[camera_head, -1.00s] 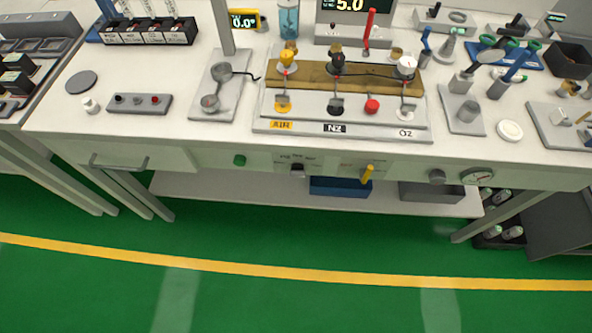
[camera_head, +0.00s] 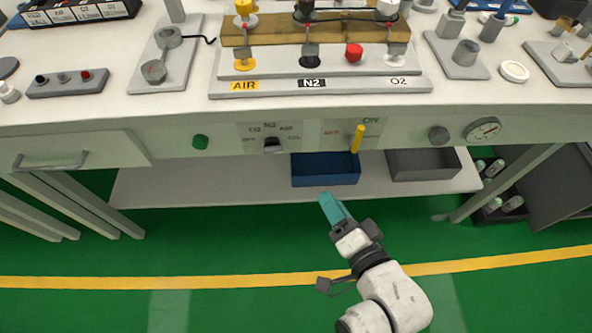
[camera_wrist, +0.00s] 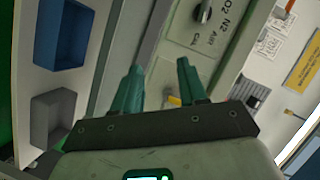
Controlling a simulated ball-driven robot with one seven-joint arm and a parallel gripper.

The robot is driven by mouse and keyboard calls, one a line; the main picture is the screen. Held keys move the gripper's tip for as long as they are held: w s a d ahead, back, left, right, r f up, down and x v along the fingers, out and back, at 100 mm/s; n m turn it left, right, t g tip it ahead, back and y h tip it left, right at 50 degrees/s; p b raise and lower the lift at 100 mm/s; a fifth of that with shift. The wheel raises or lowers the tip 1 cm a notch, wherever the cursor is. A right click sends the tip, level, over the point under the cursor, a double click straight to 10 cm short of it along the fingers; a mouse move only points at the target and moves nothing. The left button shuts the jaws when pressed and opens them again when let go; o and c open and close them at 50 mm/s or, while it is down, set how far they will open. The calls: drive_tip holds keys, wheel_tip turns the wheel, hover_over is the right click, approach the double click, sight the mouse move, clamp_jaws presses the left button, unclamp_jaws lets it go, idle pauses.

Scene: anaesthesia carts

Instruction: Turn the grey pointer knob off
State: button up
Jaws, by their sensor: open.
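In the wrist view the knob (camera_wrist: 205,10) is at the top edge, partly cut off, beside the dial lettering. I cannot tell exactly which label it points at. My gripper (camera_head: 333,208) has teal fingers and is in front of and below the panel, to the right of the knob and apart from it. In the wrist view my gripper (camera_wrist: 158,70) is open, with nothing between its fingers.
A yellow lever (camera_head: 357,138) sticks out right of the knob. A blue bin (camera_head: 325,176) and grey bin (camera_head: 424,165) stand on the lower shelf. The floor in front is clear.

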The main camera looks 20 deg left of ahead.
sight(273, 147)
drive_tip(key=w+a+r+m+t+y+b, duration=0.2)
drive_tip(key=w+a, duration=0.5)
drive_tip(key=a, duration=0.5)
drive_tip(key=shift+a+r+y+b, duration=0.3)
drive_tip(key=shift+a+y+b, duration=0.05)
drive_tip(key=shift+y, duration=0.15)
drive_tip(key=shift+r, duration=0.15)
clamp_jaws()
